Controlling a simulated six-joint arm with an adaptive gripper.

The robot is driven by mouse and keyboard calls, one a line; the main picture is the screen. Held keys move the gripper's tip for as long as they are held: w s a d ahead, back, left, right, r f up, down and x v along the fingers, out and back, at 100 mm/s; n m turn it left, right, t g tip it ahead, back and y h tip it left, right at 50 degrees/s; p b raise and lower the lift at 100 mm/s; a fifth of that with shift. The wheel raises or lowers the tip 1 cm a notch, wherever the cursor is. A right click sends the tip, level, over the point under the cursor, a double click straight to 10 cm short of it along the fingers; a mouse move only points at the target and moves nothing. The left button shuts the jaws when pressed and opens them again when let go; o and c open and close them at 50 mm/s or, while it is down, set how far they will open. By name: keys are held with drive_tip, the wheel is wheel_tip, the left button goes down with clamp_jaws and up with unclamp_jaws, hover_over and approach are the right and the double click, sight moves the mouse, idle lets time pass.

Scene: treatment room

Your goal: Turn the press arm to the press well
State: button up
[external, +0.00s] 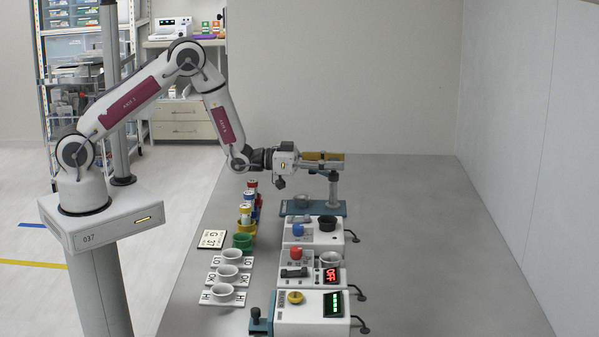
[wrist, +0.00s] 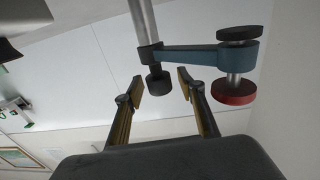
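The press stands at the far end of the bench: a teal base (external: 326,210) with a metal post (external: 333,190) and a grey cup-like well (external: 302,201) on the base. In the wrist view the teal press arm (wrist: 195,55) reaches right from the post (wrist: 143,20) to a black knob on top and a red disc (wrist: 234,92) below. My gripper (external: 340,158) is level above the press in the external view. In the wrist view its fingers (wrist: 160,88) are apart, with the dark post end (wrist: 158,82) seen between their tips; contact cannot be told. The well is not visible there.
White device boxes with a blue knob (external: 298,230), red knob (external: 296,253) and yellow knob (external: 295,297) line the bench nearer the camera. White cups (external: 228,272), a green cup (external: 243,241) and stacked canisters (external: 246,214) stand left. The bench's right side (external: 430,250) is clear.

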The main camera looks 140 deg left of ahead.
clamp_jaws()
drive_tip(key=shift+d+n+g+y, duration=0.1)
drive_tip(key=shift+n+g+y, duration=0.5)
drive_tip(key=shift+g+y, duration=0.1)
drive_tip(key=shift+w+n+g+y, duration=0.1)
drive_tip(key=shift+n+g+y, duration=1.55)
drive_tip(key=shift+g, duration=0.65)
drive_tip(key=shift+r+n+g+y, duration=0.1)
drive_tip(key=shift+n+g+y, duration=0.25)
drive_tip(key=shift+n+g, duration=1.05)
drive_tip(key=shift+n+g+y, duration=0.3)
drive_tip(key=shift+n+g, duration=0.55)
drive_tip(key=shift+g, duration=0.95)
drive_tip(key=shift+n+g, duration=0.3)
drive_tip(key=shift+g, duration=0.2)
drive_tip(key=shift+o, duration=0.9)
unclamp_jaws()
